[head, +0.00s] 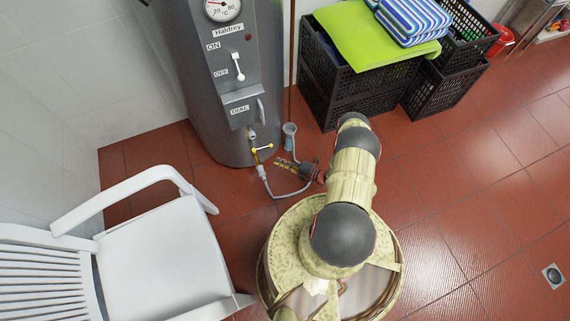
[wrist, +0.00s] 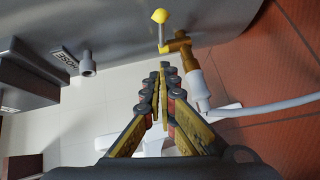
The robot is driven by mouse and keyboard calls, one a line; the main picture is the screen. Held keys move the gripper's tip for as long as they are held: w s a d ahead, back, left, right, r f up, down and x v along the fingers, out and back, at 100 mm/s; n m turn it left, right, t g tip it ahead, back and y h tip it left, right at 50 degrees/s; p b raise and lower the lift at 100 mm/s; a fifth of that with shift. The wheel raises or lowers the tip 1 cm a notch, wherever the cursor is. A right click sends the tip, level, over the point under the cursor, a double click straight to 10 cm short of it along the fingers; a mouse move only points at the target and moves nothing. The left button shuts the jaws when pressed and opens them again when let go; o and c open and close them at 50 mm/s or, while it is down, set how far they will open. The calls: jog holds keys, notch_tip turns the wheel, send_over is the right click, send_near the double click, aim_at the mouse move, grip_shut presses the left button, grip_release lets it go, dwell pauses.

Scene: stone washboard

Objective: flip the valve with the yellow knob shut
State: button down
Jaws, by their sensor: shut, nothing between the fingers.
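The valve (wrist: 181,45) is a small brass fitting low on the grey boiler (head: 190,75). Its thin lever ends in a yellow knob (wrist: 160,16), which points away from the boiler's fitting in the wrist view. In the head view the yellow knob (head: 270,146) sits at the right end of the lever, near the boiler's base. My gripper (head: 281,162) is just right of and below the valve. In the wrist view my gripper (wrist: 163,69) has its fingers together, with nothing between them. The fingertips are apart from the lever and knob.
A pale hose (head: 292,194) runs from the valve and loops under my gripper. A grey nozzle (wrist: 87,64) juts from the boiler by a HOSE label. A white chair (head: 160,250) stands left. Black crates (head: 350,95) stand behind right.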

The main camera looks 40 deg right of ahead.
jog(key=w+f+b, duration=0.1)
jog(key=w+b, duration=0.2)
jog(key=w, duration=0.5)
jog(key=shift+a+f, duration=0.25)
jog(key=shift+a, duration=0.2)
jog(key=shift+w, duration=0.1)
jog(key=shift+w+d, duration=0.45)
jog(key=shift+w, duration=0.2)
